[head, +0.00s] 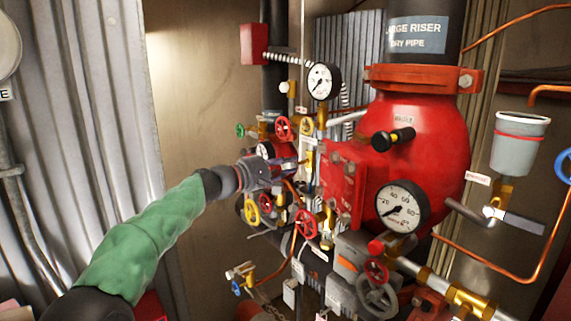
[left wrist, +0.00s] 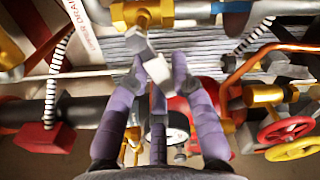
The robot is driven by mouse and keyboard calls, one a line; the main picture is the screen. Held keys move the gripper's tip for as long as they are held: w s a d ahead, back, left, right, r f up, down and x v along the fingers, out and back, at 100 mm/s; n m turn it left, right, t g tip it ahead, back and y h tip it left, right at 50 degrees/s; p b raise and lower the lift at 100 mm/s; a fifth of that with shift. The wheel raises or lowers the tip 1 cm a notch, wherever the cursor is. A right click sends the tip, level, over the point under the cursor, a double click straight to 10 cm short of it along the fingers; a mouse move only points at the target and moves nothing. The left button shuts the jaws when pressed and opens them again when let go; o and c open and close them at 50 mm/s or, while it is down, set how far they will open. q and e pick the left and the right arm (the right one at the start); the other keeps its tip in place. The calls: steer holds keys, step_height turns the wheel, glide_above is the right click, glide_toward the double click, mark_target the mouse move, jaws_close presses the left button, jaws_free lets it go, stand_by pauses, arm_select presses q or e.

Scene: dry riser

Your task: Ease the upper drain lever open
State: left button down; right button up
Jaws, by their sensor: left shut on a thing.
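My left gripper (head: 288,168) reaches in from the left to the pipework left of the big red valve body. In the left wrist view its purple fingers (left wrist: 158,74) are closed around a pale grey lever (left wrist: 157,68). The lever hangs from a brass valve (left wrist: 143,13) at the top of that view. In the head view the gripper mostly hides the lever, and its angle is hard to judge there. A label (left wrist: 82,22) beside the valve is only partly readable. My right gripper is not in view.
Red and yellow handwheels (left wrist: 290,130) and a copper pipe (left wrist: 240,70) crowd the right of the wrist view. In the head view gauges (head: 323,81), small handwheels (head: 306,223) and the red valve body (head: 420,140) stand close by. Free room lies left, before the corrugated wall (head: 90,110).

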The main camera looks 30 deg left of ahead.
arm_select(q)
steer(key=c, duration=1)
jaws_free()
steer(key=shift+c, duration=0.2)
steer(key=v, duration=1.2)
steer(key=shift+f, duration=0.1)
